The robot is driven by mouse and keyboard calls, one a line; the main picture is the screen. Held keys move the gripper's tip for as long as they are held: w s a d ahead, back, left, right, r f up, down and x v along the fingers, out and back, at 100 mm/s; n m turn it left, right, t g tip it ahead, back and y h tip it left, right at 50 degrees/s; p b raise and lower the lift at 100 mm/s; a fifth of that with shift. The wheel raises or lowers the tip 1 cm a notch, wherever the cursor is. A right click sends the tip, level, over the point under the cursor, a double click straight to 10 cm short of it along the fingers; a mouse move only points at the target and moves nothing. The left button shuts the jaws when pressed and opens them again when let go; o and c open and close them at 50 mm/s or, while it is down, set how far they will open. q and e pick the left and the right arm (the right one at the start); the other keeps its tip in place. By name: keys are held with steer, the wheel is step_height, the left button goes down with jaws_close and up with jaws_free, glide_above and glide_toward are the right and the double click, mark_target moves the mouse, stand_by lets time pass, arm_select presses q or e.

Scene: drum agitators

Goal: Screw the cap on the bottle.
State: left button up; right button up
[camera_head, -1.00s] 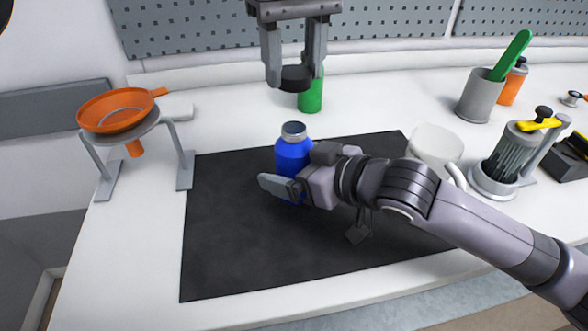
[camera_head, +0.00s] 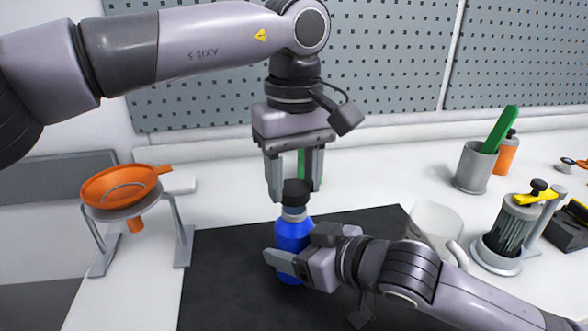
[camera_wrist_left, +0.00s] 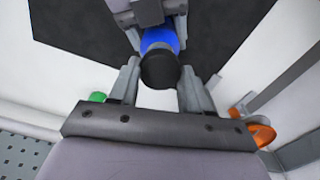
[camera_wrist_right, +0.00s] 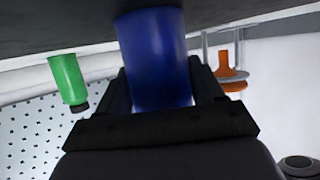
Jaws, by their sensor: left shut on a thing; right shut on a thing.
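The blue bottle (camera_head: 292,235) stands upright on the black mat, its silver neck (camera_head: 293,216) facing up. My right gripper (camera_head: 284,265) is shut around its body; the right wrist view shows the blue body (camera_wrist_right: 157,60) between the fingers. My left gripper (camera_head: 296,192) points down from above, shut on the black cap (camera_head: 296,194). The cap is over the neck, in line with it, with some silver showing below. I cannot tell whether they touch. In the left wrist view the cap (camera_wrist_left: 160,70) covers part of the bottle (camera_wrist_left: 160,38).
A white mug (camera_head: 434,228) stands right of the bottle, near my right arm. A green bottle (camera_wrist_right: 67,80) is behind. An orange funnel (camera_head: 122,187) on a stand is at left. A grey cup (camera_head: 474,167) and an agitator-like device (camera_head: 510,235) are at right. The black mat (camera_head: 225,270) is otherwise clear.

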mark_target(292, 228)
stand_by(0.5)
arm_select(q)
steer(key=shift+f, duration=0.9)
steer(key=shift+f, duration=0.5)
steer(key=shift+f, duration=0.1)
steer(key=m, duration=1.2)
steer(key=shift+m, duration=0.4)
steer(key=m, duration=0.3)
steer(key=shift+m, duration=0.3)
